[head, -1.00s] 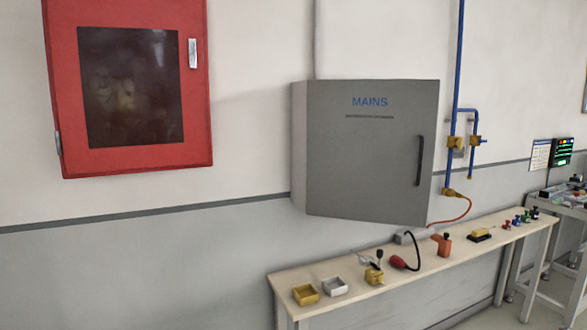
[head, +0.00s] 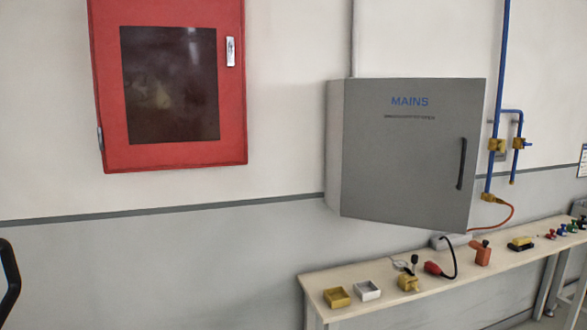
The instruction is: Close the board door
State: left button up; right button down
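The grey board door (head: 405,160), marked MAINS, is on the wall-mounted board box, whose left side (head: 335,147) shows as a narrow strip. The door's bottom edge slopes down to the right, against the wall stripe, so its handle side appears swung out from the wall. Its hinge side is at the left. A black vertical handle (head: 461,164) is near its right edge. The board's interior is hidden. A black curved part at the lower left edge looks like a piece of my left gripper (head: 8,283); it is far from the door. My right gripper is out of view.
A narrow bench (head: 380,304) stands below the board with yellow and white trays, a red plug (head: 433,268) and other small items. A red cabinet (head: 170,158) hangs at the left. Blue pipes (head: 498,90) run right of the board.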

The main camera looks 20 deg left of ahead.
aim_at(411, 146)
jog(key=u, duration=0.15)
jog(key=i, duration=1.05)
jog(key=u, duration=0.4)
jog(key=k, duration=0.9)
jog(key=z, duration=0.2)
jog(key=i, duration=1)
jog(key=u, duration=0.05)
